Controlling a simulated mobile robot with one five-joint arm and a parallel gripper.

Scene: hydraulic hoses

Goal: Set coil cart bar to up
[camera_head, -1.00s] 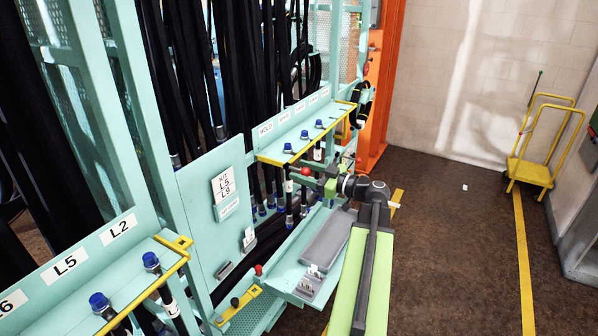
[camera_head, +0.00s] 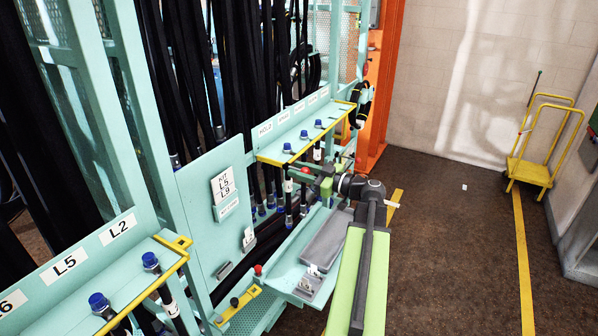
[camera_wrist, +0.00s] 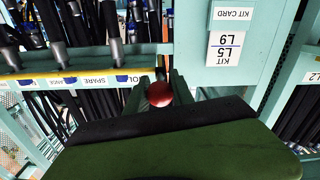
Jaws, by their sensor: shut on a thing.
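A red ball knob (camera_wrist: 159,94) sits between the two fingers of my gripper (camera_wrist: 166,92) in the wrist view. My gripper is shut on it. In the head view my gripper (camera_head: 316,184) is beside the front of the teal rack, just below a yellow-edged shelf, and the knob (camera_head: 306,170) is partly hidden there. I cannot make out the bar or lever that the knob belongs to, or its angle.
The yellow-edged shelf (camera_head: 284,163) with blue-capped hose ends is close above my gripper. A grey tray (camera_head: 326,240) lies below. A kit card panel (camera_head: 222,200) stands to the left. A yellow cart (camera_head: 530,172) stands far right; the floor between is mostly clear.

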